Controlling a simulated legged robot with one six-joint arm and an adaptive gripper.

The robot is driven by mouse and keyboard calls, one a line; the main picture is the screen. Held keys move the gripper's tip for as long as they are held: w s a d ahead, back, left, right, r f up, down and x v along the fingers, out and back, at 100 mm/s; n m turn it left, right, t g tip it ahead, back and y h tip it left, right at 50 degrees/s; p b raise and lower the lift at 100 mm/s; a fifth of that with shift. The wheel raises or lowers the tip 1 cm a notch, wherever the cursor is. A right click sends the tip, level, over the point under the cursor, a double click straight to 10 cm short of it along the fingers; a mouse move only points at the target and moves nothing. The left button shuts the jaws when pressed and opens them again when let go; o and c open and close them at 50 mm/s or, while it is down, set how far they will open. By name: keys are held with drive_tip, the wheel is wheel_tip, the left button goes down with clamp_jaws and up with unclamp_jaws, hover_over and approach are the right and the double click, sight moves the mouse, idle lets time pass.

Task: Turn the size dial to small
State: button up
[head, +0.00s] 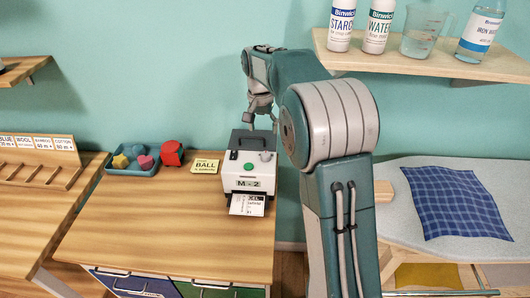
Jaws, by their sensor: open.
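A white and dark grey label machine (230,183) marked "M - 2" stands at the right end of the wooden counter. Its sloped top carries small round controls, among them a green one (249,168) and a pale one (266,157). Which is the size dial and where it points are too small to tell. A printed label (247,205) reading what looks like "XXL" sticks out of the front. My gripper (262,118) hangs open and empty just above the back of the machine, apart from the controls as far as I can tell. My arm comes in from the right.
A blue tray (133,171) of coloured pieces, a red object (172,153) and a yellow "BALL" card (206,166) lie left of the machine. A shelf (420,62) with bottles is above right. An ironing board (400,213) with blue checked cloth (455,203) stands right.

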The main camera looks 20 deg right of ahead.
sight(265, 154)
drive_tip(key=f, duration=0.9)
drive_tip(key=shift+s+d+f, duration=0.15)
drive_tip(key=shift+d+f, duration=0.1)
drive_tip(key=shift+f, duration=0.05)
drive_tip(key=shift+c, duration=0.3)
clamp_jaws()
